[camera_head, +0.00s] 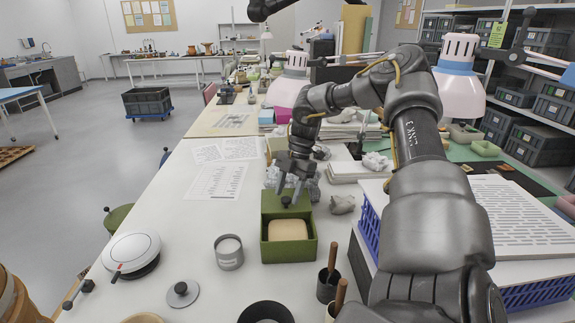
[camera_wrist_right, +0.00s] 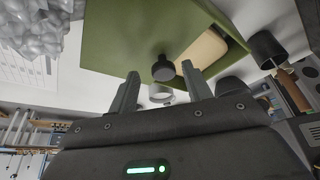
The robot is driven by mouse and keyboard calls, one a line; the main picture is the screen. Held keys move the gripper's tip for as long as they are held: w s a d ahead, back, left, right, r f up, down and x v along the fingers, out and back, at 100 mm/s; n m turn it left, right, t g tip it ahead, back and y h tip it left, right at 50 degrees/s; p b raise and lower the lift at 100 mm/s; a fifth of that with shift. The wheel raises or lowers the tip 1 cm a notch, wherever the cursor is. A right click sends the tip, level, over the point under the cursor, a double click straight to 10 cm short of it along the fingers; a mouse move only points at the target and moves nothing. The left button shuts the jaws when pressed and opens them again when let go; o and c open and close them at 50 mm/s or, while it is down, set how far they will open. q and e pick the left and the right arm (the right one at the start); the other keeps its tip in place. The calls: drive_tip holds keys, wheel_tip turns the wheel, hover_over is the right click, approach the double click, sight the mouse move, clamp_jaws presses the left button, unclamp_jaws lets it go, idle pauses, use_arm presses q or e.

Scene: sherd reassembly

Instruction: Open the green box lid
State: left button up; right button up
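The green box (camera_head: 289,252) stands on the white table, with a pale beige block (camera_head: 288,229) showing inside its near part. Its green lid (camera_head: 272,200) lies over the far part, and a black knob (camera_head: 286,201) stands up from it. In the right wrist view the lid (camera_wrist_right: 120,40) shows as a broad green panel, with the knob (camera_wrist_right: 163,68) between the fingertips. My right gripper (camera_head: 289,189) is open just above the knob, its fingers spread to either side. I cannot tell whether they touch it. My left gripper is not in view.
A grey tin (camera_head: 229,253) stands left of the box. Dark cups (camera_head: 327,286) with wooden handles are near its right front corner. A blue basket (camera_head: 536,292) is further right. Crumpled grey material (camera_wrist_right: 40,25) lies close by the gripper.

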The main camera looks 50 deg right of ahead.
drive_tip(key=shift+a, duration=0.15)
drive_tip(key=v, duration=1)
drive_tip(key=shift+d+r+p, duration=0.25)
drive_tip(key=shift+r+p, duration=0.05)
